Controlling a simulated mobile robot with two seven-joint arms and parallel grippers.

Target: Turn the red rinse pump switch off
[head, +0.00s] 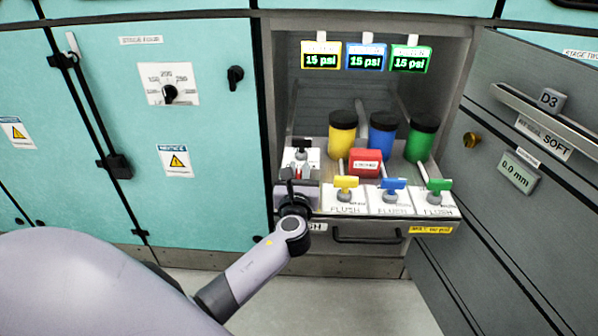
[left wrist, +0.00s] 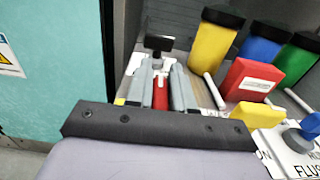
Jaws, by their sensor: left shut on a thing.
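The red switch (left wrist: 160,94) sits on the left side of the drawer panel, to the left of the yellow flush valve (head: 346,183). In the left wrist view its red part lies between the two grey fingers of my left gripper (left wrist: 162,88). My left gripper (head: 298,172) reaches in from below and is shut on the red switch. In the head view the gripper hides most of the switch, and I cannot tell its on or off setting. My right gripper is in neither view.
A black-handled switch (head: 301,147) stands just behind my gripper. A red box (head: 366,162) lies to the right, with yellow (head: 343,135), blue (head: 382,137) and green (head: 422,138) bottles behind. Blue (head: 393,185) and green (head: 437,186) valves line the drawer front.

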